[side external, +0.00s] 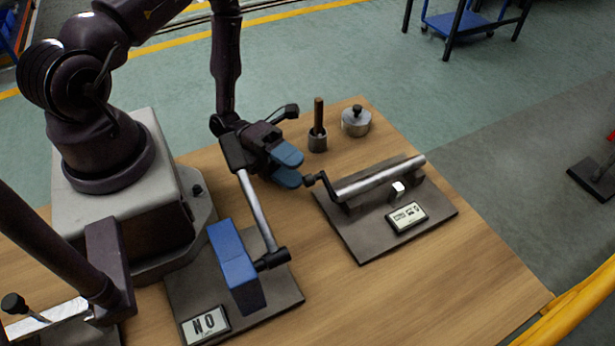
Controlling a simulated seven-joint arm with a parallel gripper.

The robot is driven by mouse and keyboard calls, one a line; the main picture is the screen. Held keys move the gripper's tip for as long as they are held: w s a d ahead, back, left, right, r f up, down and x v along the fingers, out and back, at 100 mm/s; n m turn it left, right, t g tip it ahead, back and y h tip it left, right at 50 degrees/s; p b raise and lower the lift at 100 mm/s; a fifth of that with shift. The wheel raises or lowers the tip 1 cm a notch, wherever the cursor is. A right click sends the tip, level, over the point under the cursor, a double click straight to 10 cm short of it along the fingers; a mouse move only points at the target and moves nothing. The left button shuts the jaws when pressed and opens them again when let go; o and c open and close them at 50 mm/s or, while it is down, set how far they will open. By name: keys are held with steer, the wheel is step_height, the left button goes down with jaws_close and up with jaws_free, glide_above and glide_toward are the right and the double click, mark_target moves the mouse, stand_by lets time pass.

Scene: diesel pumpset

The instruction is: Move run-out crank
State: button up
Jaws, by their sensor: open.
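A dark crank (327,186) with a small knob sits at the left end of a silver shaft (380,178). I take this to be the run-out crank. The shaft lies on a dark plate (365,238) with a small label (407,217) and a white block (396,191). My gripper (288,167) is open, its two blue fingertips apart. It is just left of the crank's knob, with the lower fingertip close to it. I cannot tell whether they touch. No object shows between the fingertips.
A cup with an upright rod (318,130) and a round metal weight (355,121) stand behind the crank. The table's right front is clear.

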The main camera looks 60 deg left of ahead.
mark_target(303, 177)
steer(key=shift+x, duration=1.95)
steer(key=c, duration=0.9)
